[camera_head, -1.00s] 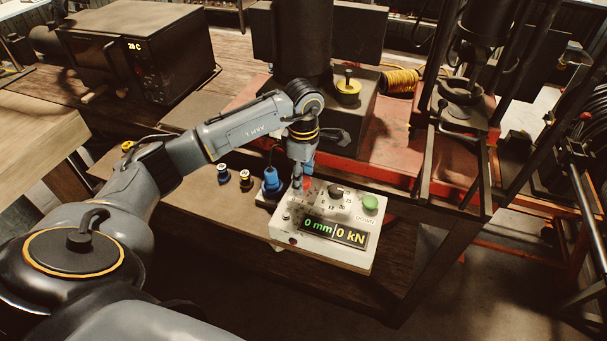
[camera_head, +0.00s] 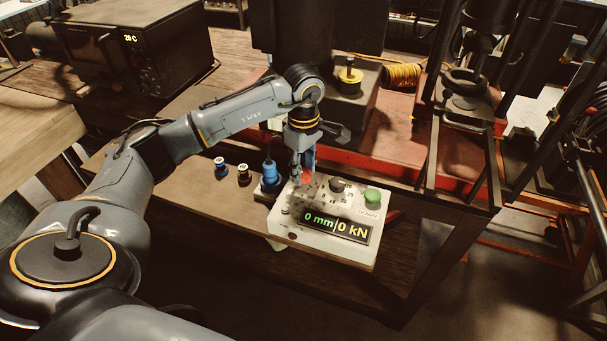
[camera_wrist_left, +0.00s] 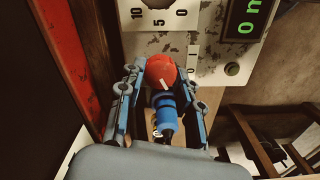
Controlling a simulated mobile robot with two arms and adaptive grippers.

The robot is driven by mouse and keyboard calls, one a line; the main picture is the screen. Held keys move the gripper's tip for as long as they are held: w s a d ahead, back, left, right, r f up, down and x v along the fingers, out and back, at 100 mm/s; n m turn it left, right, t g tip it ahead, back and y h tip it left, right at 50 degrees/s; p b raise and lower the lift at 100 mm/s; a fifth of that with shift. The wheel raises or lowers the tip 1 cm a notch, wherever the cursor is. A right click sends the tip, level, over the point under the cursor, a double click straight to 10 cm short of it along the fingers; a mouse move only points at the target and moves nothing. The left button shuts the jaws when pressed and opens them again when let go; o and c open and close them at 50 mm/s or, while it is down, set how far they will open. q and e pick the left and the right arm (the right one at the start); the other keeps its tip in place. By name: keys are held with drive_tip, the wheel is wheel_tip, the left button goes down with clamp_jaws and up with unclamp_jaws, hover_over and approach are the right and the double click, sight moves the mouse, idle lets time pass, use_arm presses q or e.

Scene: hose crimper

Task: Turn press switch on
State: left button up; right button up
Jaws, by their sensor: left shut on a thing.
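The white control box (camera_head: 283,228) stands on the bench edge, with a display reading 0 mm and 0 kN. Its round red switch knob (camera_wrist_left: 160,68) has a white pointer line and sits near small "0" and "I" marks in the left wrist view. The knob shows only partly in the head view (camera_head: 307,179). My left gripper (camera_head: 302,176) is shut on the red knob from above, with one finger on each side of it, as the left wrist view shows (camera_wrist_left: 160,80). My right gripper is not in view.
A black dial (camera_head: 337,186) and green DOWN button (camera_head: 372,196) are on the same box. A blue cylindrical part (camera_head: 270,172) stands close left of the gripper, with small dies (camera_head: 244,173) beyond. The press frame (camera_head: 430,145) rises at right.

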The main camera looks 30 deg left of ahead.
use_arm(q)
drive_tip(key=m+b, duration=0.1)
drive_tip(key=m, duration=0.1)
drive_tip(key=m+b, duration=0.1)
drive_tip(key=b, duration=0.1)
drive_tip(key=shift+f+m, duration=0.2)
drive_tip(key=shift+m, duration=0.2)
drive_tip(key=m+b, duration=0.2)
drive_tip(key=m, duration=0.1)
drive_tip(key=shift+m, duration=0.3)
drive_tip(key=m+b, duration=0.2)
drive_tip(key=m, duration=0.1)
drive_tip(key=shift+r+m, duration=0.1)
drive_tip(key=shift+m, duration=0.2)
drive_tip(key=shift+m+b, duration=0.7)
drive_tip(key=shift+m, duration=0.9)
drive_tip(key=shift+r, duration=0.1)
drive_tip(key=o, duration=1.2)
drive_tip(key=shift+c, duration=0.2)
drive_tip(key=shift+r, duration=0.1)
